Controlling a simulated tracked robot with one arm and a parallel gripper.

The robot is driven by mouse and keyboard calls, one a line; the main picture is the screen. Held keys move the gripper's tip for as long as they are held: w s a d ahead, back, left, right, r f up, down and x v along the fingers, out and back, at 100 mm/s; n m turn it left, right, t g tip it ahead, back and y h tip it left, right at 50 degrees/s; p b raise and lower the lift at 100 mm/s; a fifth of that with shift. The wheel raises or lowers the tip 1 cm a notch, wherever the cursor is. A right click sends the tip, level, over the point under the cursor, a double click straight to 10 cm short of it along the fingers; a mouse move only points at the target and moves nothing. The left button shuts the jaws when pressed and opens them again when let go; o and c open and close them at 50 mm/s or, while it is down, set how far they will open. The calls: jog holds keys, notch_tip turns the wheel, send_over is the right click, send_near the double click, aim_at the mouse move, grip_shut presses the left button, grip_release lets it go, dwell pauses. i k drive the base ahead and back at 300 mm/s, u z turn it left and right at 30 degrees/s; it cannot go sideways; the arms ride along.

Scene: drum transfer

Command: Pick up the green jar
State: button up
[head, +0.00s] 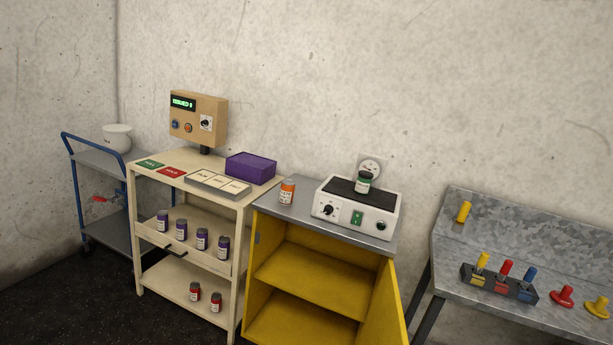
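The green jar (363,184) is small, with a dark lid and a green and white label. It stands upright on the black top of a white device (328,211) with a knob and a green switch. The device sits on the grey top of a yellow cabinet (290,290), right of centre in the head view. My gripper does not show in this view.
An orange jar (287,192) stands left of the device. A beige shelf cart (138,232) holds several purple and red jars, a purple box (251,168) and a control panel (198,120). The cabinet door (391,305) hangs open. A metal bench (460,290) stands right.

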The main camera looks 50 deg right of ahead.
aim_at(363, 185)
jog(key=z, duration=0.05)
jog(key=i, duration=1.4)
jog(key=z, duration=0.6)
jog(key=i, duration=1.25)
jog(key=z, duration=1.25)
jog(key=i, duration=0.8)
jog(key=z, duration=0.45)
